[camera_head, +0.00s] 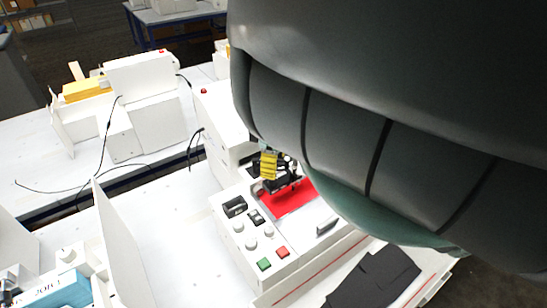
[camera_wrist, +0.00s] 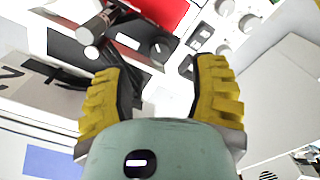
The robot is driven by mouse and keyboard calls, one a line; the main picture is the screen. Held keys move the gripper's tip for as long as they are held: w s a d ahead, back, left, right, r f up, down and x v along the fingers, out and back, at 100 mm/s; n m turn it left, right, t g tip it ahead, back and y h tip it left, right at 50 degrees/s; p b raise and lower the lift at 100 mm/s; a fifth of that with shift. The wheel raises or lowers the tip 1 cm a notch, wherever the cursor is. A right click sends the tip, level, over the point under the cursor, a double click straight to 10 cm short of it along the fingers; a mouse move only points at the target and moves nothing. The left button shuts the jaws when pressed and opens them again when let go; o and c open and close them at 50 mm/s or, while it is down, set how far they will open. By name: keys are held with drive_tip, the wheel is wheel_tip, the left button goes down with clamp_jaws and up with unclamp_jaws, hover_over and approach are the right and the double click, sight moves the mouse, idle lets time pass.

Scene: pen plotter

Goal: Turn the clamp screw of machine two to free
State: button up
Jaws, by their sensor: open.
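A white plotter (camera_head: 235,250) with a red sheet (camera_head: 290,198) on its bed stands at the centre of the head view. A black pen carriage (camera_head: 285,180) sits over the sheet. My gripper's yellow fingers (camera_head: 268,165) are at the carriage, partly hidden by my arm. In the wrist view my gripper (camera_wrist: 162,75) is open, with no object clearly held between the fingers. A dark cylinder with a pale end (camera_wrist: 88,33) lies beyond the left finger. It may be the clamp screw, but I cannot tell. A small dark knob (camera_wrist: 160,45) lies beyond the gap.
The plotter's front panel has pale knobs (camera_head: 251,244), a green button (camera_head: 264,264) and a red button (camera_head: 282,252). Another white machine (camera_head: 150,100) stands at the back left with loose black cables (camera_head: 105,140). A thin white panel (camera_head: 120,245) stands at left. White table between is clear.

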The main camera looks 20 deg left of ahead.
drive_tip(key=shift+r, duration=0.9)
drive_tip(key=shift+a, duration=0.15)
